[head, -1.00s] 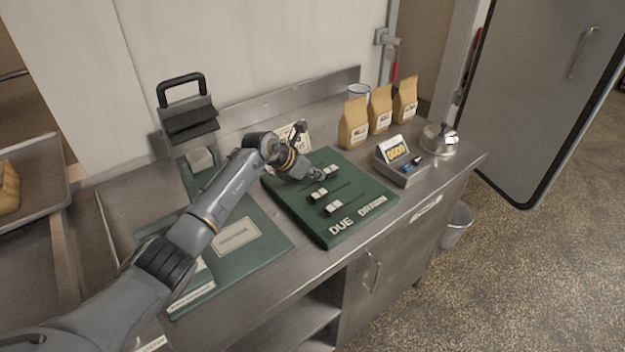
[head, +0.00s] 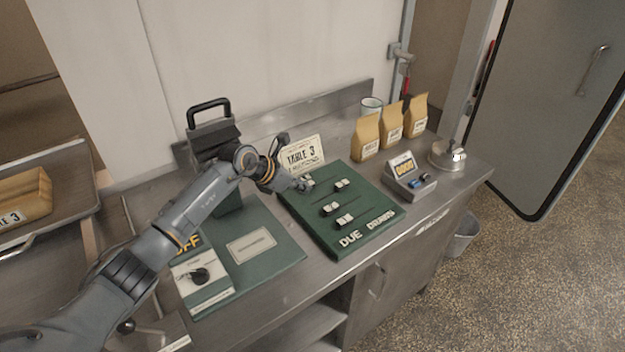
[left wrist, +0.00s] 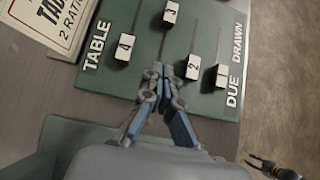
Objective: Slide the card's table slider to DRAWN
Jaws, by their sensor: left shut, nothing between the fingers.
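The green slider board (head: 318,235) lies on the counter, marked DUE and DRAWN. The card (head: 303,154) behind it reads TABLE 3. In the left wrist view the white knob numbered 3 (left wrist: 170,12) stands well along its slot toward the DRAWN side; its slot's end is out of view. Knobs 4 (left wrist: 125,47), 2 (left wrist: 193,67) and 1 (left wrist: 221,77) sit nearer the DUE side. My left gripper (left wrist: 158,72) is shut and empty over the DUE end of slot 3, apart from knob 3. My right gripper (left wrist: 256,164) shows small at lower right, fingers apart.
Several paper bags (head: 391,126), a small display box (head: 405,182) and a metal bell (head: 447,156) stand right of and behind the board. The counter's front edge is close.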

